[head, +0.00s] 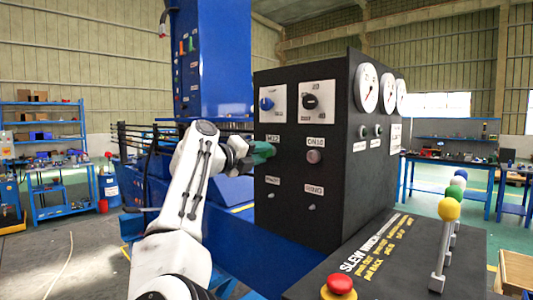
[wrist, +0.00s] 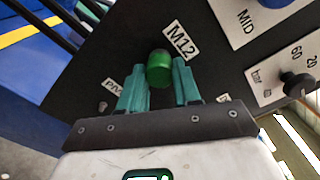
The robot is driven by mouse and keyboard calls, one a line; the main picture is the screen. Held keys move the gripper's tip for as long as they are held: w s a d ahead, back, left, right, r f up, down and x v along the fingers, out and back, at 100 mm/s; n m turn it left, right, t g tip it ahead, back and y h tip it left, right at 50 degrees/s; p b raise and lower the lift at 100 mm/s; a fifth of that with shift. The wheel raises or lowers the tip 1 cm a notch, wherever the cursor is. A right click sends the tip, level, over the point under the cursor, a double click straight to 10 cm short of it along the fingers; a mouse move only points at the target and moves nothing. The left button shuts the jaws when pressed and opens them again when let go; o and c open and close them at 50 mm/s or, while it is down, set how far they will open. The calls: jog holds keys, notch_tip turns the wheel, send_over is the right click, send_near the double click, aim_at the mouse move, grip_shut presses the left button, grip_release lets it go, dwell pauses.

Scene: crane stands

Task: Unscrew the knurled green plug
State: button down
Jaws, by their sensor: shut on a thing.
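The green plug (wrist: 159,68) sits on the dark panel face just below the M12 label (wrist: 180,41) in the wrist view. My gripper (wrist: 158,74) has its two teal fingers on either side of the plug and is shut on it. In the head view my gripper (head: 262,153) reaches the panel from the left, under the M12 label (head: 273,138). There the fingers hide most or all of the plug, and its knurling is too small to make out.
The black control box (head: 320,215) carries a blue knob (head: 267,104), a black knob (head: 310,102), a dull red button (head: 314,156) and round gauges (head: 366,88). A red mushroom button (head: 341,284) and ball-topped levers (head: 447,211) stand on the console at lower right.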

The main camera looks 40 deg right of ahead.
jog(key=shift+r+p, duration=0.1)
jog(key=shift+p, duration=0.25)
jog(key=n+p, duration=0.5)
jog(key=p, duration=0.2)
jog(key=shift+a, duration=0.1)
jog(key=shift+p, duration=0.4)
